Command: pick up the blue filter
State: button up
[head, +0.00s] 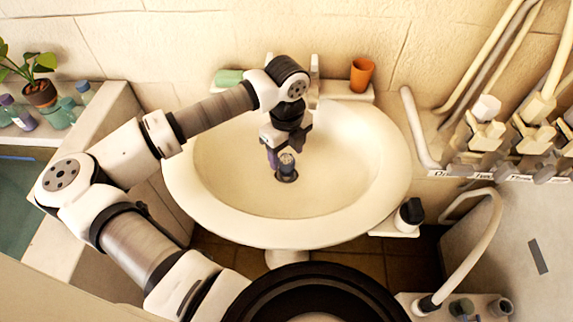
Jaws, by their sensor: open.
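A small blue cylinder with a greyish top, which looks like the blue filter (287,164), stands in the white washbasin (225,191) at the dark round drain. My gripper (281,154) points down into the basin right at the filter. Its jaws are open, with one finger showing just left of the filter. The other finger is hard to make out, so I cannot tell whether the filter is between the fingers or whether they touch it.
An orange cup (361,74) and a green rolled item (229,77) are on the ledge behind the basin. Pipes and valves (487,130) crowd the right wall. A potted plant (40,93) and bottles are at left.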

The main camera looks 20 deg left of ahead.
aim_at(287, 159)
jog(key=shift+w+f+p, duration=0.15)
jog(key=shift+f+p, duration=0.2)
jog(key=shift+f, duration=1.35)
jog(key=c, duration=1.1)
jog(key=shift+o, duration=0.2)
jog(key=shift+r, duration=0.1)
